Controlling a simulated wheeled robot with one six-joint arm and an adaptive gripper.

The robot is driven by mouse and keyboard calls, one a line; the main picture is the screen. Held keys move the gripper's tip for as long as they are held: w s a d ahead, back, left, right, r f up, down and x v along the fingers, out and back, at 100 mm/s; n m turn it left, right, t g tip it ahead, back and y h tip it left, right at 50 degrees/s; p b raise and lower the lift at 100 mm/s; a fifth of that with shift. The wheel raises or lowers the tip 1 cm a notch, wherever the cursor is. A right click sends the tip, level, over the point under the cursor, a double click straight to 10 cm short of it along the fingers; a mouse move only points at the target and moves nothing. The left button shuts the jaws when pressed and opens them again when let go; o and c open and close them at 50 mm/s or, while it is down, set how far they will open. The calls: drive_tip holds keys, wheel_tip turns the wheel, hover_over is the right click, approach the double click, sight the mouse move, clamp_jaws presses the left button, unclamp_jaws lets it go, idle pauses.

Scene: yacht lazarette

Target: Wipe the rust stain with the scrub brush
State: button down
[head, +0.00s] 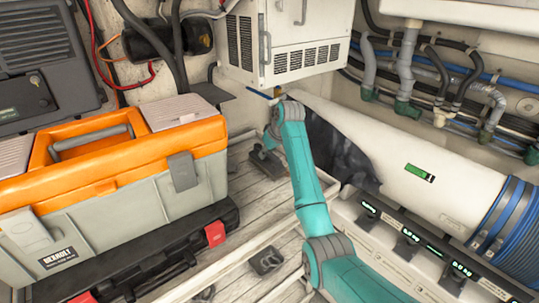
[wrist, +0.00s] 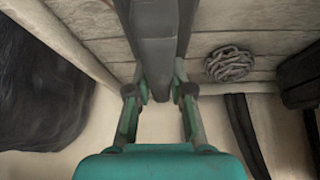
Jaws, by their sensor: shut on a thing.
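My gripper (wrist: 157,92) shows in the wrist view with its teal fingers on both sides of a long dark grey piece (wrist: 155,45). It is shut on this piece, which I take to be the scrub brush's handle; no bristles show there. In the head view my gripper (head: 271,132) is low by the planked floor, below the white cabinet. A dark grey flat shape (head: 268,163) lies just under it, likely the brush; I cannot tell whether it touches the planks. I cannot make out the rust stain in either view.
An orange and grey toolbox (head: 120,165) stands to the left on a black case. The white louvred cabinet (head: 285,45) hangs above my gripper. A white cylinder (head: 400,160) and a dark bag (head: 340,150) lie to the right. A rope coil (wrist: 230,63) sits on planks.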

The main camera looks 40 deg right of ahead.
drive_tip(key=shift+d, duration=0.1)
drive_tip(key=shift+d, duration=1.1)
drive_tip(key=shift+s+d, duration=0.1)
drive_tip(key=shift+s, duration=3.9)
drive_tip(key=shift+s+f, duration=0.15)
drive_tip(key=shift+s, duration=1.8)
